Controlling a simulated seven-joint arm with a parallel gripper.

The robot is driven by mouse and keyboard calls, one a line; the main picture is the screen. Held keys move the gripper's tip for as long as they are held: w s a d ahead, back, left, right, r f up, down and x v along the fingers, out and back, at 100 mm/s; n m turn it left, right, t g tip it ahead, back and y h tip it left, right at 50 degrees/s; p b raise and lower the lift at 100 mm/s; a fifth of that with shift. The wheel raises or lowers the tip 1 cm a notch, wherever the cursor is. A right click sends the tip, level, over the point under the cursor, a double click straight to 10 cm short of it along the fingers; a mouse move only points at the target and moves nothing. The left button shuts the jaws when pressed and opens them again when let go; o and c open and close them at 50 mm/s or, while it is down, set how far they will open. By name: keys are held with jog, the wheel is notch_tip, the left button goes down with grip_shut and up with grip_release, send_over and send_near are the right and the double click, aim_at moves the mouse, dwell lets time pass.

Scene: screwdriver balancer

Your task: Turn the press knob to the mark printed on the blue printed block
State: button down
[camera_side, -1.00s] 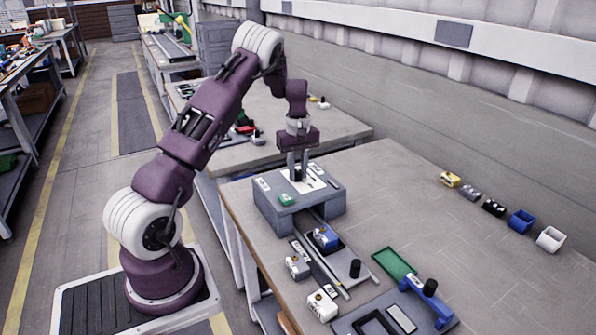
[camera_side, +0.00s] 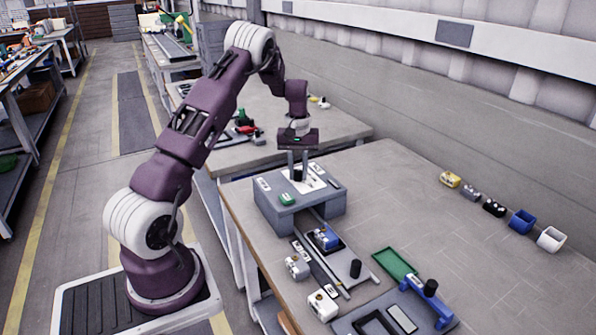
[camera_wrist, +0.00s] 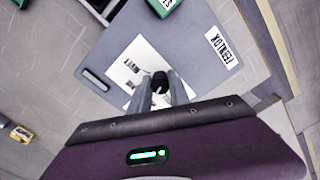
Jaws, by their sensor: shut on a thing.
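The press (camera_side: 275,214) is a grey box on the table with a white dial plate (camera_side: 317,184) on its top. The black press knob (camera_wrist: 160,82) stands on that plate in the wrist view. My gripper (camera_side: 298,178) points down over the plate. Its fingers (camera_wrist: 161,95) are shut on the knob from both sides. The blue printed block (camera_side: 326,238) sits on the slide in front of the press. The mark on it is too small to read here. Dial marks (camera_wrist: 133,66) show beside the knob, partly hidden by the fingers.
A green button (camera_side: 287,199) is on the press top near its front edge. White and grey blocks (camera_side: 322,305) lie near the slide. Several small blocks and bins (camera_side: 521,221) line the back right; table between is clear.

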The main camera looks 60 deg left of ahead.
aim_at(298, 172)
jog(key=c, duration=1.2)
grip_release()
notch_tip(298, 172, up, 7)
jog(key=shift+r, duration=0.1)
jog(key=shift+d, duration=0.1)
